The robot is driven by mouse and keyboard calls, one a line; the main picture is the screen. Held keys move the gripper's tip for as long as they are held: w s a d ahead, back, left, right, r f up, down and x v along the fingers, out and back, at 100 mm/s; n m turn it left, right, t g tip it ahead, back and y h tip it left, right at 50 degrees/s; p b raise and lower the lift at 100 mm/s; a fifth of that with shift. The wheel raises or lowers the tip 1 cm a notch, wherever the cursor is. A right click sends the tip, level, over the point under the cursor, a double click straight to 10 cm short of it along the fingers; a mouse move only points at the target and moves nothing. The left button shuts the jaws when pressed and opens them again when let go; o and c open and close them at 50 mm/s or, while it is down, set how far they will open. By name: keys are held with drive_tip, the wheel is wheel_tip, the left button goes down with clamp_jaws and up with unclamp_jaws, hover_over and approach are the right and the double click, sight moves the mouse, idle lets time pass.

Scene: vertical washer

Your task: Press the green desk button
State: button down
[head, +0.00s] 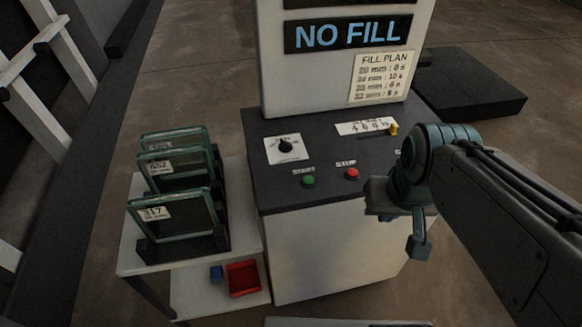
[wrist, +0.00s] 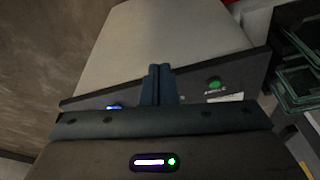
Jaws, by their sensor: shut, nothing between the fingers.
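The green button (head: 308,180) sits on the dark desk top near its front edge, under a label that seems to read START. It also shows in the wrist view (wrist: 213,83), to the right of the fingers. A red button (head: 352,174) labelled STOP is just right of it in the head view. My gripper (head: 418,247) is by the desk's front right corner, right of both buttons and apart from the green one. In the wrist view its two fingers (wrist: 158,72) are together with nothing between them.
The desk (head: 268,196) also carries a black dial (head: 285,146) and a yellow slider (head: 394,129). A sign panel reading NO FILL (head: 345,33) rises behind. A white side table (head: 133,255) with several glass frames stands left. A red bin (head: 244,279) sits below.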

drive_tip(key=shift+w+d, duration=0.1)
drive_tip(key=n+t+h+p, duration=0.4)
drive_tip(key=n+h+p, duration=0.2)
drive_tip(key=n, duration=1.3)
hover_over(305, 182)
drive_tip(key=shift+f, duration=0.65)
drive_tip(key=shift+f, duration=0.1)
wheel_tip(305, 182, down, 7)
drive_tip(key=b, duration=0.5)
drive_tip(key=shift+f, duration=0.15)
drive_tip(key=shift+f+b, duration=0.7)
drive_tip(key=shift+b, duration=0.2)
drive_tip(key=shift+f, duration=0.1)
